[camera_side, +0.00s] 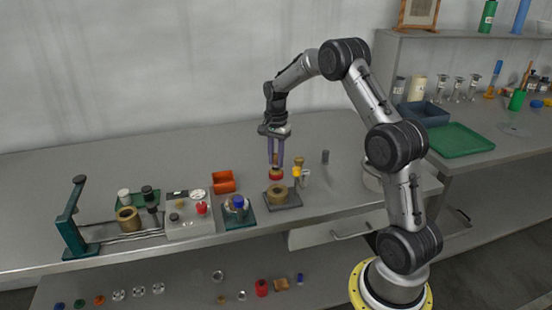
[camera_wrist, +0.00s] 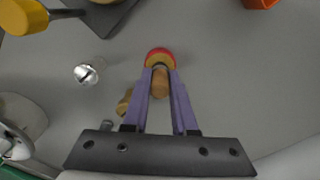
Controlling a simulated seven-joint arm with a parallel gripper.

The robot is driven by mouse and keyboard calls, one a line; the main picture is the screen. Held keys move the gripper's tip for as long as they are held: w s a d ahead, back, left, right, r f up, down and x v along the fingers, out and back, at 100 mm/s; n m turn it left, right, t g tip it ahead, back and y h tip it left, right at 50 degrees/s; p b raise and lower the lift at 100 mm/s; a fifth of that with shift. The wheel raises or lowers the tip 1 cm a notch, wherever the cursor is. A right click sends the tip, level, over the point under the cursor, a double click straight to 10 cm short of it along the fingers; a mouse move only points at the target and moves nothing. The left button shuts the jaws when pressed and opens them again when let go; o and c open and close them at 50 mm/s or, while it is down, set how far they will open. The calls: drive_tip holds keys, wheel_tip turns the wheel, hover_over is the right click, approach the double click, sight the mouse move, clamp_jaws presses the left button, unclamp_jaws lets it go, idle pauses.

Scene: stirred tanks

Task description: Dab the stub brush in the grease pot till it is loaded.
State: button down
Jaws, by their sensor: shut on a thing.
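My gripper (camera_side: 276,164) has two purple fingers pointing down and is shut on the stub brush. In the wrist view, the brush's wooden handle (camera_wrist: 161,84) shows between the fingers (camera_wrist: 160,72). The grease pot (camera_side: 275,175) is a small red round pot standing on the bench right below my gripper. In the wrist view, the pot (camera_wrist: 156,52) shows a red rim and a tan inside just beyond the fingertips. The brush's lower end is over or in the pot. The bristles are hidden, so I cannot tell whether they touch the grease.
A dark plate (camera_side: 289,204) with a tan ring stands in front of the pot. A yellow-topped thing (camera_side: 297,171) and a shiny metal piece (camera_wrist: 87,74) are close by. A wooden piece (camera_wrist: 124,103) is near the fingers. An orange box (camera_side: 223,181) lies left. Bench behind is clear.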

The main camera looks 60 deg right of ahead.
sight(276, 154)
drive_tip(key=shift+f, duration=0.65)
idle(1.4)
drive_tip(key=shift+r, duration=0.1)
drive_tip(key=shift+r, duration=3.5)
drive_tip(key=shift+a, duration=0.1)
drive_tip(key=w+a+n, duration=0.2)
drive_tip(key=a+n, duration=0.5)
drive_tip(key=a, duration=0.5)
drive_tip(key=w+a+n, duration=0.1)
drive_tip(key=a+n, duration=0.7)
drive_tip(key=a, duration=0.5)
drive_tip(key=shift+w+a+r, duration=0.15)
drive_tip(key=shift+w+r, duration=0.15)
drive_tip(key=shift+w, duration=0.05)
